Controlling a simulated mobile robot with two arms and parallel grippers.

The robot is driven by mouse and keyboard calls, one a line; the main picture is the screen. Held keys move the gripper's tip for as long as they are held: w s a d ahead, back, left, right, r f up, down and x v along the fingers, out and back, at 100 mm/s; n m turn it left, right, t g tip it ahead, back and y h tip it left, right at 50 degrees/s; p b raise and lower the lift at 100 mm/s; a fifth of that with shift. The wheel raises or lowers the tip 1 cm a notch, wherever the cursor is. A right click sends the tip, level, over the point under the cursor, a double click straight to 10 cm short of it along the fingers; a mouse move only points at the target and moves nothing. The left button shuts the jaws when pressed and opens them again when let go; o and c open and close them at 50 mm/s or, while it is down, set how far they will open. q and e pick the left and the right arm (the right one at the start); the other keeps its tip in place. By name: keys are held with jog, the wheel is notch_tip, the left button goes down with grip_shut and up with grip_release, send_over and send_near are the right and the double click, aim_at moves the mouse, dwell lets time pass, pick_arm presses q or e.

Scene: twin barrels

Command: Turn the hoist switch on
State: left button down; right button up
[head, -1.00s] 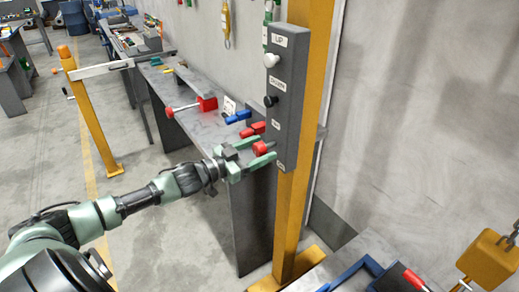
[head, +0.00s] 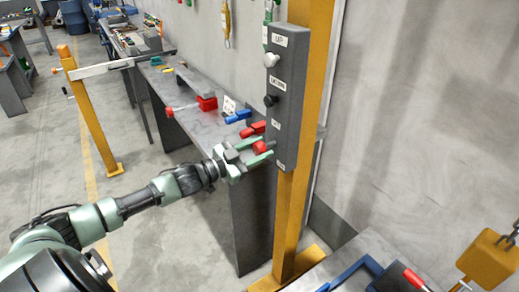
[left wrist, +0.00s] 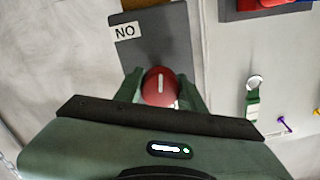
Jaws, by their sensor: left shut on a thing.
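The hoist switch is a red round knob (head: 262,147) low on the grey control box (head: 287,90), which is mounted on a yellow post. In the left wrist view the red knob (left wrist: 160,87) has a pale mark running up and down its face, and a label reading "NO" lies beyond it on the box (left wrist: 158,42). My left gripper (head: 258,154) is shut on the knob, with one green finger on each side of it. The box also bears a white button (head: 271,60) and a black button (head: 270,101). My right gripper is not in view.
A grey workbench (head: 205,125) with red and blue tools stands behind my left arm. The yellow post (head: 291,230) carries the box. A yellow block on a chain (head: 488,258) hangs at the lower right.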

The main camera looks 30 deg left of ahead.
pick_arm(q)
jog(key=m, duration=0.3)
jog(key=shift+m, duration=0.4)
jog(key=m+b, duration=0.1)
jog(key=m, duration=0.2)
jog(key=shift+m, duration=0.3)
jog(key=m+b, duration=0.1)
jog(key=m, duration=0.3)
jog(key=shift+m+b, duration=0.3)
jog(key=shift+m, duration=0.1)
jog(key=shift+m+h+b, duration=0.4)
jog(key=shift+m+b, duration=0.35)
jog(key=shift+m, duration=1.15)
jog(key=c, duration=0.9)
grip_release()
jog(key=shift+o, duration=0.2)
